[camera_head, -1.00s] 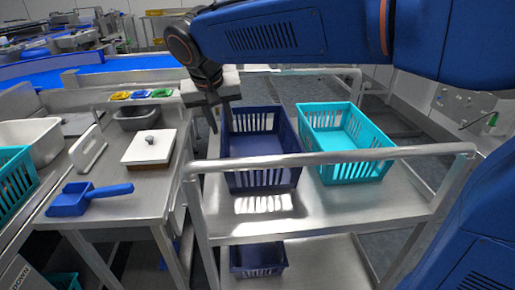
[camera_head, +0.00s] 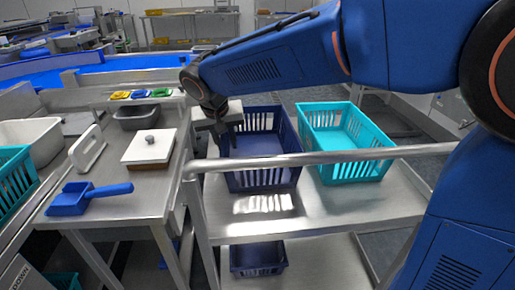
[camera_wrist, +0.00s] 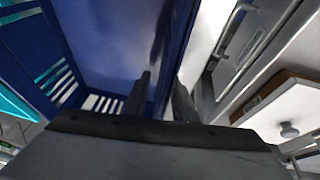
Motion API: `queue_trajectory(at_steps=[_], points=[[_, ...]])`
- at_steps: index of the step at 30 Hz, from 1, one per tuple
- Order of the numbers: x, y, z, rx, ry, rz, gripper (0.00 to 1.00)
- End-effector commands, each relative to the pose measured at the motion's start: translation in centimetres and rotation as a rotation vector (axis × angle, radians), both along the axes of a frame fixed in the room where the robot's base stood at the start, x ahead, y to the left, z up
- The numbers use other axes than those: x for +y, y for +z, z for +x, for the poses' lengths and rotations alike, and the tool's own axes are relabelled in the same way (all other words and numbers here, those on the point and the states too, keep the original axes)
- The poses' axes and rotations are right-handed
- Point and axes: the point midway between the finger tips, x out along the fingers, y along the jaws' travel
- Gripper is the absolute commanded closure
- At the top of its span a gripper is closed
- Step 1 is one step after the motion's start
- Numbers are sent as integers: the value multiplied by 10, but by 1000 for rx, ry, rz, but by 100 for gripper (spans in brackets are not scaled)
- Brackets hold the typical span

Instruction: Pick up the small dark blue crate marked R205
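A dark blue slotted crate (camera_head: 262,180) stands on the top shelf of a metal cart, and its wall fills the left of the wrist view (camera_wrist: 85,30). A smaller dark blue crate (camera_head: 257,268) sits on the lower shelf below it. I cannot read R205 on either crate. My gripper (camera_head: 222,140) points down at the left wall of the upper crate. In the wrist view its two fingers (camera_wrist: 162,92) are apart, seemingly one on each side of that wall. I cannot tell whether they touch it.
A turquoise crate (camera_head: 345,170) stands right of the upper blue crate. The cart's front rail (camera_head: 330,157) crosses before both. The left table holds a lidded white box (camera_head: 148,150), a blue scoop (camera_head: 75,200) and a grey tub (camera_head: 138,118).

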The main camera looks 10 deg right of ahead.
Motion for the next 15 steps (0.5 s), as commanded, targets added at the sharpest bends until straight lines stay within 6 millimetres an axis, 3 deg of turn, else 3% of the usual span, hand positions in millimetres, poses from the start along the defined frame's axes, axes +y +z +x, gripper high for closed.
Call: queue_trajectory(at_steps=[4,8,15], points=[[0,0,0,0,0,0,75],[0,0,0,0,0,0,100],[0,1,0,-1,0,0,100]])
